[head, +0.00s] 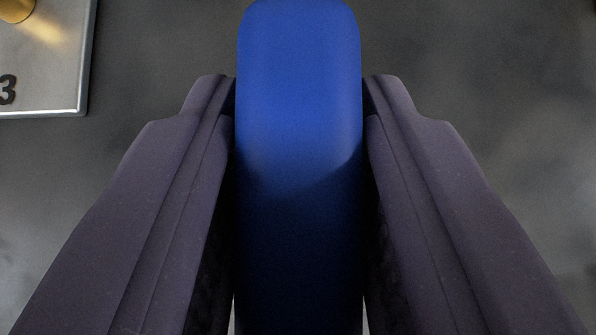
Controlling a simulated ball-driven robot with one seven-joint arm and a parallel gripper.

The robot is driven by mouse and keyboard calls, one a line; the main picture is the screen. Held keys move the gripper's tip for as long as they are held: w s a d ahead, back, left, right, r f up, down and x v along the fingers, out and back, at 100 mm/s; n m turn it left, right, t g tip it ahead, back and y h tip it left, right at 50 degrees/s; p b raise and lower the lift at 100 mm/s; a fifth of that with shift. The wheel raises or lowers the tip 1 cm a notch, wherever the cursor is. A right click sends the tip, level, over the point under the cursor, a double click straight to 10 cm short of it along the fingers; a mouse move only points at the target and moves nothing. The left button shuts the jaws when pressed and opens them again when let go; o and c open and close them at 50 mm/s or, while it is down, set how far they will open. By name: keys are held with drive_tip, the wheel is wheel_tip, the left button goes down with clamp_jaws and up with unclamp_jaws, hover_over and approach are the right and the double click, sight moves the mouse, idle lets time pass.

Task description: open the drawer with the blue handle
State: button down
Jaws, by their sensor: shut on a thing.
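A blue handle (299,90) stands upright in the middle of the head view, with a rounded upper end near the top edge. My gripper (299,130) is shut on it, with one dark finger on its left side and one on its right. The lower part of the handle lies in shadow between the fingers. The drawer's outline and edges cannot be made out, so I cannot tell how far it is open.
A metal plate (50,85) with the digit 3 and part of a brass-coloured piece (15,8) shows at the upper left. A plain dark grey surface (490,90) fills the background, with nothing else on it at the right.

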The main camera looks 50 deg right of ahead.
drive_tip(key=shift+r, duration=0.1)
wheel_tip(320, 180, up, 4)
drive_tip(key=shift+f+p, duration=0.25)
drive_tip(key=shift+p, duration=0.4)
drive_tip(key=s+a+r+p, duration=0.1)
drive_tip(key=s+a, duration=0.3)
drive_tip(key=s, duration=0.3)
drive_tip(key=s+a+p, duration=0.1)
drive_tip(key=s+a, duration=0.3)
drive_tip(key=s, duration=0.3)
drive_tip(key=w+a+n+t+y+b, duration=0.1)
drive_tip(key=w+a+n+y+b, duration=0.2)
drive_tip(key=a, duration=0.9)
drive_tip(key=w+a+f+n+t+y+b, duration=0.1)
drive_tip(key=w+a+n, duration=0.5)
drive_tip(key=a, duration=0.7)
drive_tip(key=t+y+b, duration=0.1)
drive_tip(key=y+b, duration=0.1)
drive_tip(key=b, duration=0.1)
drive_tip(key=shift+w+a+f+n+y, duration=0.2)
drive_tip(key=shift+w+n+y, duration=0.1)
drive_tip(key=shift+n+y, duration=0.1)
